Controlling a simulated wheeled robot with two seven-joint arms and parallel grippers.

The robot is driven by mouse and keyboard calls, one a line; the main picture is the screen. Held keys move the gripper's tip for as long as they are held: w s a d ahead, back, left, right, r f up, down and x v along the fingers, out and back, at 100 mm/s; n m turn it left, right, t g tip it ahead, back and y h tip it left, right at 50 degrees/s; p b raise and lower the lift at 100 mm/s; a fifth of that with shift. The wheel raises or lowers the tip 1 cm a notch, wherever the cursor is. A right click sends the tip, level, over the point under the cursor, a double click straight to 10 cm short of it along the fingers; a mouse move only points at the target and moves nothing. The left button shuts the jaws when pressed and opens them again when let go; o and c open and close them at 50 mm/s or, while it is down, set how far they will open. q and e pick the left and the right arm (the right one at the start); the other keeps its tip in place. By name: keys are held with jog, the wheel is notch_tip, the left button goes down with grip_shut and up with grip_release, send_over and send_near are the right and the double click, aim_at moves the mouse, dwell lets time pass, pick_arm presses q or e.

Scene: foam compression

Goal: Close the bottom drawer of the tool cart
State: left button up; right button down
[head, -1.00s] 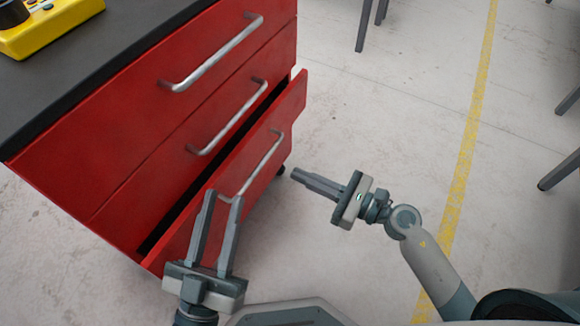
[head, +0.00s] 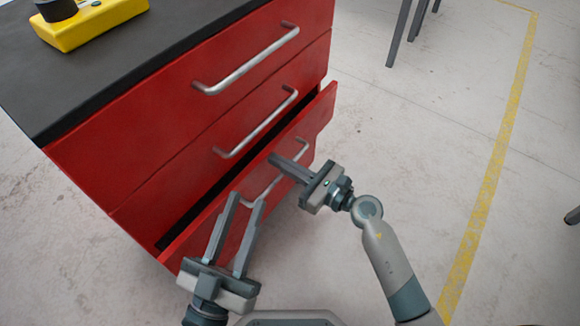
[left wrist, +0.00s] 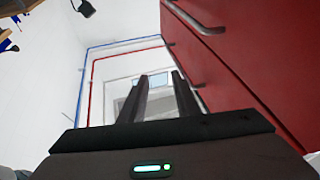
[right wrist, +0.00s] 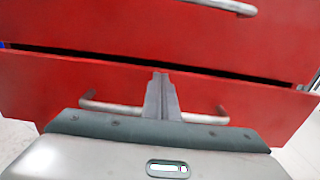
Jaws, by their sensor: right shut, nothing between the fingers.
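The red tool cart (head: 200,130) stands at the left of the head view. Its bottom drawer (head: 318,118) is partly pulled out, with a dark gap above its front; the two drawers above it look shut. The bottom drawer's silver handle (head: 262,196) is partly hidden by my grippers. My left gripper (head: 247,198) is open, with nothing seen between its fingers, in front of the drawer's near part. My right gripper (head: 274,158) is shut and empty, its tips over the drawer front near the handle. In the right wrist view its fingers (right wrist: 161,78) point at the drawer front between the handle's ends.
A yellow box with a dark knob (head: 90,22) sits on the cart's dark top (head: 100,75). Grey legs of furniture (head: 400,32) stand at the back.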

aim_at(266, 151)
pick_arm(q)
jog(key=shift+f, duration=0.1)
pick_arm(e)
jog(key=shift+w+a, duration=0.1)
jog(key=shift+a, duration=0.05)
jog(key=x, duration=0.4)
jog(key=shift+w+a, duration=0.15)
jog(key=shift+a, duration=0.05)
jog(key=shift+r, duration=0.15)
pick_arm(q)
jog(key=shift+w+d+f, duration=0.15)
jog(key=shift+w+f, duration=0.05)
jog(key=shift+f, duration=0.3)
jog(key=shift+r, duration=0.1)
jog(key=shift+s, duration=0.1)
